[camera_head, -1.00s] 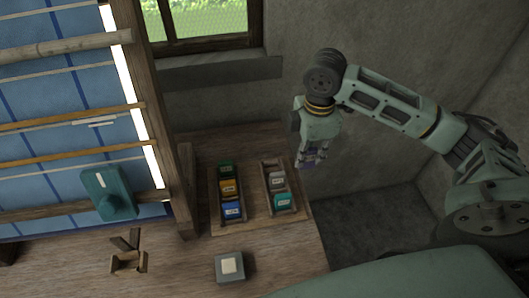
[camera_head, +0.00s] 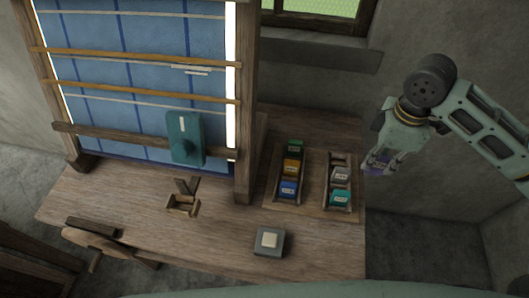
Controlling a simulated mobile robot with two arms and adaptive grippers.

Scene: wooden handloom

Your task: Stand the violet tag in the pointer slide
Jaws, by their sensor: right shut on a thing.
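My right gripper (camera_head: 381,162) is shut on the violet tag (camera_head: 377,167). It holds the tag in the air at the right, just beyond the right edge of the tag rack; the fingers hide part of the tag. A teal plate with a knob and a white mark (camera_head: 184,138) sits on the lower bar of the loom. A small wooden holder with upright pieces (camera_head: 183,204) stands on the table below it. I cannot tell for sure which of these is the pointer slide. My left gripper is not in view.
The tag rack (camera_head: 315,192) holds green, yellow and blue tags in its left row, grey and teal in its right. A grey block with a pale top (camera_head: 269,241) stands in front. The loom post (camera_head: 246,120) rises left of the rack. The table's front middle is mostly bare.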

